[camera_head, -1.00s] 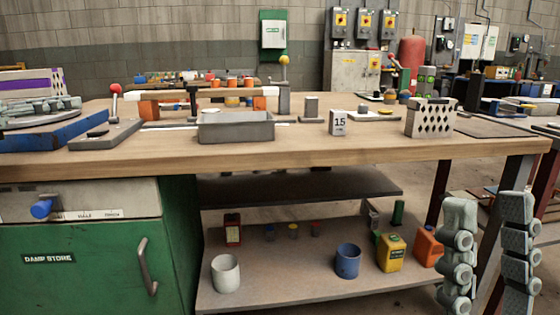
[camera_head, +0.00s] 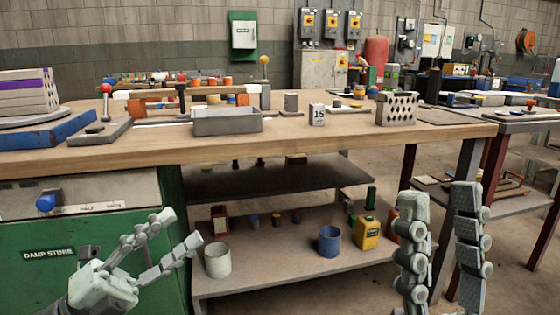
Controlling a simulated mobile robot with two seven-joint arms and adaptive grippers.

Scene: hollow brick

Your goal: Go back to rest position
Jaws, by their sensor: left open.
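My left gripper (camera_head: 184,227) is at the lower left in the head view, in front of the green cabinet. Its two fingers point up and to the right, spread apart with nothing between them. My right gripper (camera_head: 440,187) is at the lower right, in front of the bench's right end. Its two fingers point up with a clear, empty gap between them. A pale hollow brick (camera_head: 397,109) with diamond-shaped holes stands on the wooden workbench (camera_head: 300,144), apart from both grippers.
The bench also carries a grey tray (camera_head: 228,122), a card marked 15 (camera_head: 317,114) and a blue tray (camera_head: 45,133). A green cabinet (camera_head: 45,275) and a lower shelf (camera_head: 280,265) with a white cup (camera_head: 218,259), blue cup (camera_head: 329,241) and yellow can (camera_head: 367,232) are below.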

